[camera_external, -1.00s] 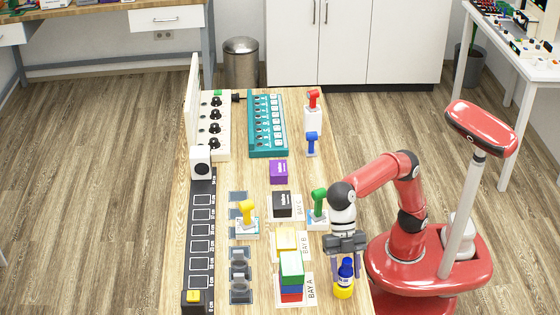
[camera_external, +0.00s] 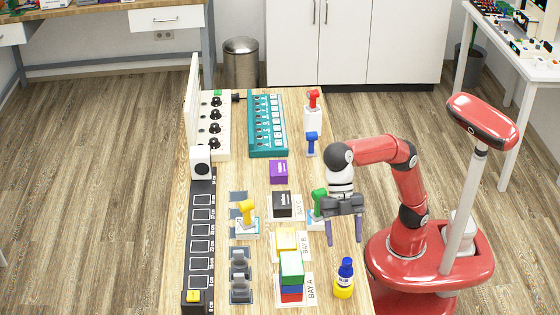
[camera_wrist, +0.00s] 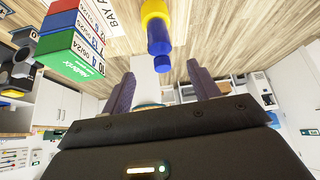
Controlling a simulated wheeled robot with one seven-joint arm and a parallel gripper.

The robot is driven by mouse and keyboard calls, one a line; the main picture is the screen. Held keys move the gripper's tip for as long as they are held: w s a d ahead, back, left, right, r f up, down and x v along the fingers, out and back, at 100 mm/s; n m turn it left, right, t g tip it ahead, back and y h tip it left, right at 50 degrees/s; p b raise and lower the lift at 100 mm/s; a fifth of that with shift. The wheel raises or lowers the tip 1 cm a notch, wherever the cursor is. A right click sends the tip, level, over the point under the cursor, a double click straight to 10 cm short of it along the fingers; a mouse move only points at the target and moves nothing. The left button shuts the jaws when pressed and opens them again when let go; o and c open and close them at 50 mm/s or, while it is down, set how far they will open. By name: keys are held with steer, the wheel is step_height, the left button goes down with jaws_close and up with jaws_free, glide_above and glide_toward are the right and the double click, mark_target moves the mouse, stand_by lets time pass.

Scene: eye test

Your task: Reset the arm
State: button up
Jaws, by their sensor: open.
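My gripper (camera_external: 344,229) is open and empty, raised above the right edge of the table, fingers pointing down. In the wrist view my gripper (camera_wrist: 160,85) shows both fingers apart with nothing between them. A bottle with a blue top and yellow bottom (camera_external: 344,280) stands upright on the table below and apart from the fingers. The bottle also shows in the wrist view (camera_wrist: 157,30), beyond the fingertips. My red arm bends up from its base at the table's right side.
A stack of green, blue and red boxes (camera_external: 291,265) stands at Bay A, left of the bottle. A yellow box (camera_external: 286,239) and a black box (camera_external: 282,205) lie behind it. A green-handled item (camera_external: 318,203) stands close behind my gripper.

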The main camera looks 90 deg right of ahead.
steer(key=shift+v, duration=1.05)
steer(key=shift+d+f, duration=0.1)
steer(key=s+d+f+m+t+b, duration=0.1)
steer(key=s+d+f+m+b, duration=0.2)
steer(key=s+d+f+m, duration=0.55)
steer(key=s+d+f+m+t+b, duration=0.1)
steer(key=s+d+f+m+b, duration=0.4)
steer(key=d, duration=0.6)
steer(key=d+f+m+t+h+p, duration=0.2)
steer(key=d+f+h+p, duration=0.1)
steer(key=d, duration=0.6)
steer(key=d+f+m+t+h+p, duration=0.2)
steer(key=d+f+m+h+p, duration=0.1)
steer(key=d+f+p, duration=0.2)
steer(key=d+f, duration=0.2)
steer(key=d, duration=0.2)
steer(key=shift+s+f+m+h, duration=0.3)
steer(key=shift+m, duration=0.05)
steer(key=shift+d, duration=0.15)
